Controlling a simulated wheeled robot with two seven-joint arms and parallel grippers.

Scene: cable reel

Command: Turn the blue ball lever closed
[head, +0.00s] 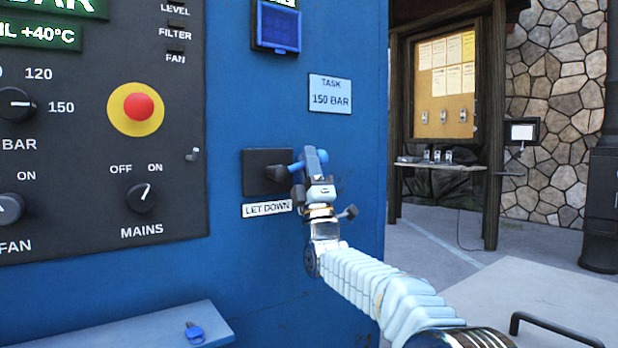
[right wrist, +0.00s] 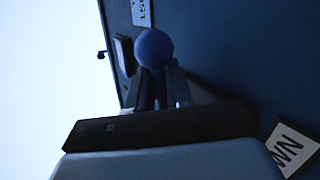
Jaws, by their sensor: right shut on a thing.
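The blue ball lever (head: 321,156) sticks out from a dark square plate (head: 256,160) on the blue cabinet, above a "LET DOWN" label. In the head view the lever points to the right and its ball is partly hidden by my right gripper (head: 310,175). In the right wrist view the blue ball (right wrist: 154,48) shows just beyond the fingertips, with the shaft between the two fingers (right wrist: 161,88). My right gripper is shut on the lever. My left gripper is not in view.
The cabinet front carries a black control panel (head: 90,215) with knobs and a red stop button (head: 138,107) to the left. A "TASK 150 BAR" sign (head: 330,94) is above the lever. A blue ledge (head: 140,332) holding a small blue key-like item (head: 194,333) juts out below.

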